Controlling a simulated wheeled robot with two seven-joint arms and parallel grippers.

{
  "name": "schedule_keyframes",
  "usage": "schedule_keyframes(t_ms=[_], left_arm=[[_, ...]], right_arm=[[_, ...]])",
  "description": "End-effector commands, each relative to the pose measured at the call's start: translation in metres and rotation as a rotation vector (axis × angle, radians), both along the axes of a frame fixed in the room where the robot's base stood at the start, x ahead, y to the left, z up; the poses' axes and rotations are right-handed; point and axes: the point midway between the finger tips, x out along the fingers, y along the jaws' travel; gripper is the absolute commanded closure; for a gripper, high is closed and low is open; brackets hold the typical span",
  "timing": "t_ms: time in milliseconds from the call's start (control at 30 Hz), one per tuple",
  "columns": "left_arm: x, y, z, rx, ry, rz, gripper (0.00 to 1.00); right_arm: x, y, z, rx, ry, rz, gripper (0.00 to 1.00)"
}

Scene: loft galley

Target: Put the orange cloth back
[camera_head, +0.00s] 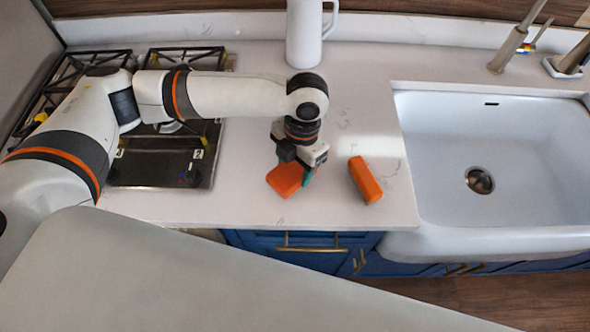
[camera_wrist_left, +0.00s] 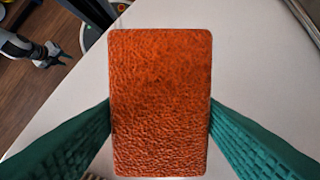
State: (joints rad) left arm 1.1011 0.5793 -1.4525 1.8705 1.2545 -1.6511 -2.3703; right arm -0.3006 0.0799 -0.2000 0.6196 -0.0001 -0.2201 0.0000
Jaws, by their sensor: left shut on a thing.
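My left gripper (camera_head: 303,178) is low over the white counter, shut on an orange, rough-textured rectangular piece (camera_head: 285,180) that looks like the folded orange cloth. In the left wrist view the cloth (camera_wrist_left: 160,102) sits between the two teal fingers (camera_wrist_left: 160,130), one touching each long side. I cannot tell whether its underside touches the counter. A second orange block (camera_head: 365,180) lies on the counter just right of the gripper, apart from it. My right gripper (camera_wrist_left: 55,57) shows small at the upper left of the left wrist view, over the floor, its dark fingers apart and empty.
A white sink (camera_head: 440,150) with a tap (camera_head: 507,50) is at the right. A gas hob (camera_head: 150,172) is at the left, partly behind my left arm. A white jug (camera_head: 304,35) stands at the back. The counter between hob and sink is mostly clear.

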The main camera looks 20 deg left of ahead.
Motion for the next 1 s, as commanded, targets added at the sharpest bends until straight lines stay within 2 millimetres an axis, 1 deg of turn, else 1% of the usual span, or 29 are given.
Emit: schedule_keyframes(t_ms=[300, 600, 633, 733, 1000], left_arm=[[-0.001, 0.000, -0.036, 0.001, 0.003, 0.000, 0.78], [0.000, 0.000, -0.040, 0.000, 0.001, 0.000, 0.78], [0.000, 0.000, -0.039, 0.000, 0.000, -0.001, 0.37], [0.000, 0.000, -0.039, 0.000, 0.000, -0.001, 0.21], [0.000, 0.000, -0.038, 0.000, 0.000, -0.001, 0.20]], right_arm=[[0.001, 0.000, 0.009, 0.000, -0.001, 0.000, 0.64], [0.001, 0.000, 0.007, 0.000, -0.001, 0.000, 0.64], [0.001, 0.000, 0.007, 0.000, -0.001, 0.000, 0.64], [0.001, 0.000, 0.007, 0.000, -0.001, 0.000, 0.64], [0.001, 0.000, 0.007, 0.000, -0.001, -0.001, 0.64]])
